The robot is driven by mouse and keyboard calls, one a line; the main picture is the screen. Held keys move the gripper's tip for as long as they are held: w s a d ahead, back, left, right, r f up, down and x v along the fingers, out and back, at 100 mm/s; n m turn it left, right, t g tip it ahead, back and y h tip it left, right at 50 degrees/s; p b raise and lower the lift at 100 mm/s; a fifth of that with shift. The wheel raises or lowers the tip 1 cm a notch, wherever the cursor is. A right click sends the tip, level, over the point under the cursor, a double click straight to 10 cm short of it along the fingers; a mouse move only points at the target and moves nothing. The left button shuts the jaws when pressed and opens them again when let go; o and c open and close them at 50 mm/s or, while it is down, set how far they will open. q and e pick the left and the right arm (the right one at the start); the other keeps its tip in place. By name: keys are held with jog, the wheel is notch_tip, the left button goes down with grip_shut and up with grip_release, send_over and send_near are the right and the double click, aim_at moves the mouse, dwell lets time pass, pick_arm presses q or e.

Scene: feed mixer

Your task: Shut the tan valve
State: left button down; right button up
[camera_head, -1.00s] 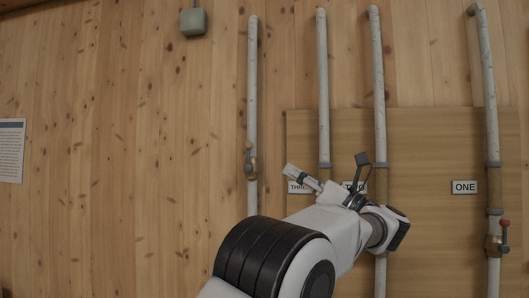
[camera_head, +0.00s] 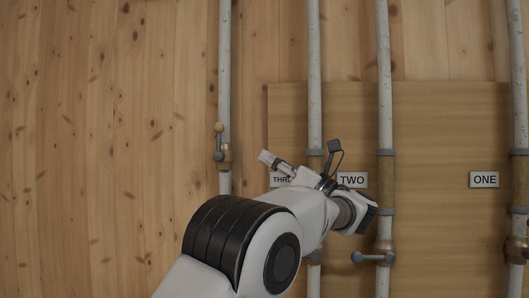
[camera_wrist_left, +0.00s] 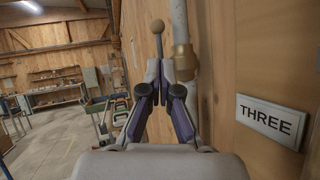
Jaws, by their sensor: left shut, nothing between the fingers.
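The tan valve (camera_head: 224,153) is on the leftmost white pipe in the head view. Its grey lever ends in a tan ball knob (camera_head: 219,128) and points up along the pipe. In the left wrist view the knob (camera_wrist_left: 158,27) stands upright just beyond the fingertips, left of the brass valve body (camera_wrist_left: 184,60). My left gripper (camera_head: 267,158) is right of the valve in the head view, its fingers pointing up-left towards it. The fingers (camera_wrist_left: 163,76) are shut and empty in the wrist view. Whether they touch the lever is unclear. My right gripper is not in view.
A blue-grey-handled valve (camera_head: 373,257) is on the pipe right of sign TWO (camera_head: 352,180). Another brass valve (camera_head: 516,250) is at the right edge below sign ONE (camera_head: 484,180). Sign THREE (camera_wrist_left: 270,120) is beside the gripper. The wall left of the valve is bare.

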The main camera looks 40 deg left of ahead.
aim_at(223, 130)
pick_arm(q)
jog(key=p+x, duration=0.2)
jog(key=x, duration=0.2)
jog(key=p+x, duration=0.1)
jog(key=x, duration=0.2)
jog(key=p+x, duration=0.2)
jog(key=x, duration=0.2)
jog(key=shift+s+a+r+p, duration=0.2)
jog(key=shift+s+p, duration=0.1)
jog(key=shift+p, duration=0.05)
jog(key=shift+d, duration=0.1)
